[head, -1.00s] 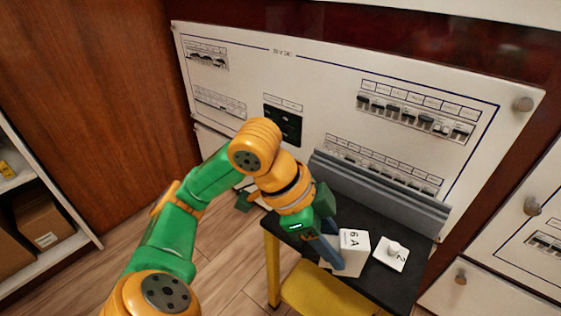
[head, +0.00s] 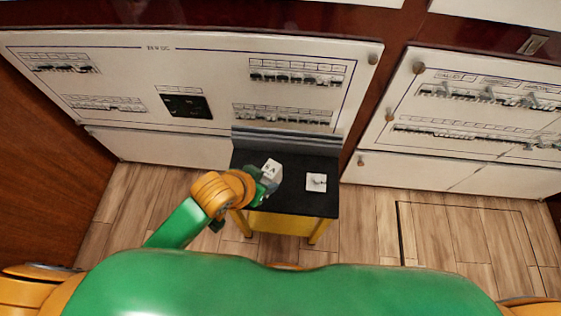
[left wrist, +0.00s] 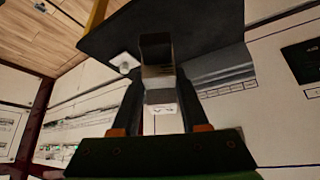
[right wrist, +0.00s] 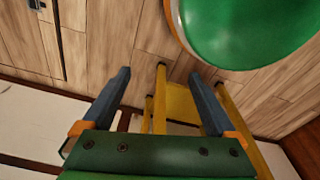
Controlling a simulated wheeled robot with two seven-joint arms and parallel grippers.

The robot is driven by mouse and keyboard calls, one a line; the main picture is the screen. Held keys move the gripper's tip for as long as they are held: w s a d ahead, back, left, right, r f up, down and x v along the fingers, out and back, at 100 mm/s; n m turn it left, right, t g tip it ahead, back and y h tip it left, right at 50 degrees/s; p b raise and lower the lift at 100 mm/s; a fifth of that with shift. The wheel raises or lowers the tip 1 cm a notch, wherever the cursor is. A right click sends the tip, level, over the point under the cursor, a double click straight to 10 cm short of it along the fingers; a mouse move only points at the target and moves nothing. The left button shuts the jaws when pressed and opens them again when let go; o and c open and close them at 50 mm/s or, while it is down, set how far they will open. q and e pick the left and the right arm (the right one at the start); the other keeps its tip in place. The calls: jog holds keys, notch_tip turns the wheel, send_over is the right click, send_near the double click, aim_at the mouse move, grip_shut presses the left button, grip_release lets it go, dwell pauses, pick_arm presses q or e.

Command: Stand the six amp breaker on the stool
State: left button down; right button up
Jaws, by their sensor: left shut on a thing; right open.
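The six amp breaker (head: 272,168) is a white block with a "6 A" label. My left gripper (head: 266,182) is shut on it at the left part of the stool's black top (head: 296,204). I cannot tell whether its base touches the top. In the left wrist view the breaker (left wrist: 160,92) sits between the fingers, partly shaded, with the dark stool top (left wrist: 200,25) beyond. The stool has yellow legs, which also show in the right wrist view (right wrist: 160,110). My right gripper (right wrist: 160,74) is open and empty; it is out of the head view.
A white piece marked "2" (head: 316,182) with a knob lies on the stool top, right of the breaker. A grey ledge (head: 285,143) runs behind the top. White breaker panels (head: 205,70) stand behind. Wooden floor is free to the right (head: 370,220).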

pick_arm(q)
jog(key=s+d+r+p, duration=0.4)
jog(key=r+p, duration=0.1)
jog(key=r, duration=0.1)
pick_arm(e)
jog(key=s+d+r, duration=0.1)
jog(key=s+r, duration=0.4)
jog(key=r, duration=0.1)
pick_arm(q)
jog(key=shift+n+y, duration=0.3)
jog(key=shift+n, duration=0.1)
jog(key=w+a+f+b, duration=0.1)
jog(key=w+a+f, duration=0.2)
jog(key=a+f, duration=0.1)
jog(key=w+a+f+b, duration=0.2)
jog(key=w+a+f, duration=0.1)
jog(key=w+a+f+b, duration=0.2)
jog(key=w+a+f, duration=0.1)
jog(key=a+f, duration=0.1)
jog(key=shift+a+f, duration=0.3)
jog(key=shift+f, duration=0.05)
jog(key=shift+s+d+f+b, duration=0.15)
jog(key=shift+f+b, duration=0.2)
jog(key=shift+f, duration=0.9)
jog(key=shift+r, duration=0.1)
pick_arm(e)
notch_tip(320, 180, down, 5)
jog(key=shift+f, duration=0.2)
